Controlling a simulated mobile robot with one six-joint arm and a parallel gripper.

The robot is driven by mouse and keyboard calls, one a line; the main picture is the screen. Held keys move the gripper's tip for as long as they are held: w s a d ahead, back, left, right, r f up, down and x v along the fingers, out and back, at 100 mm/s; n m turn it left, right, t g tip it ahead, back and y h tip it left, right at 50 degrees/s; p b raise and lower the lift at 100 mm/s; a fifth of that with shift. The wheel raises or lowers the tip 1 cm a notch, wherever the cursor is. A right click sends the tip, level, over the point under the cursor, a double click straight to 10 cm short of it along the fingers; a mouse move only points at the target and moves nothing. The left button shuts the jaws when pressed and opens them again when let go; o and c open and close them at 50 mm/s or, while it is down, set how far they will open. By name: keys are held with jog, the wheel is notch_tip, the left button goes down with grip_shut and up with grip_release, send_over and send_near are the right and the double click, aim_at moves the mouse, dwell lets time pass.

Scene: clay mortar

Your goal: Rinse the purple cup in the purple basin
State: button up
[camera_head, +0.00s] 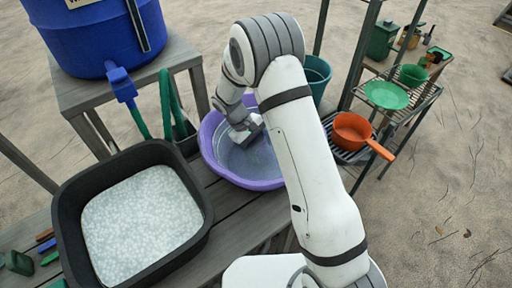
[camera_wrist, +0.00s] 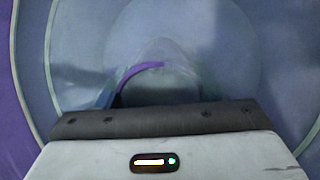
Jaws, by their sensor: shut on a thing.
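The purple basin (camera_head: 211,152) stands on the grey slatted bench in the head view, and its purple wall (camera_wrist: 25,130) curves along the left of the wrist view. It holds bluish-grey water. My gripper (camera_head: 244,137) reaches down inside the basin, left of its middle. The purple cup shows only as a curved purple rim (camera_wrist: 142,72) just beyond my gripper in the wrist view. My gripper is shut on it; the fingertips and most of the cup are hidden. The cup is not visible in the head view.
A black tub (camera_head: 66,225) of white foamy water stands left of the basin. A blue barrel (camera_head: 95,40) with a tap is behind it. A teal bucket (camera_head: 317,75) stands behind the basin. An orange pan (camera_head: 352,130) and green dishes (camera_head: 387,95) sit on racks at right.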

jog(key=shift+w+d, duration=0.15)
jog(key=shift+d, duration=0.6)
jog(key=shift+s+a, duration=0.25)
jog(key=shift+a, duration=1)
jog(key=shift+w+d, duration=0.25)
jog(key=shift+d, duration=1)
jog(key=shift+s+a+b, duration=0.25)
jog(key=shift+a+b, duration=0.05)
jog(key=shift+a, duration=0.95)
jog(key=shift+w+d, duration=0.1)
jog(key=shift+d, duration=0.55)
notch_tip(320, 180, up, 20)
jog(key=p, duration=1.2)
jog(key=shift+r, duration=0.15)
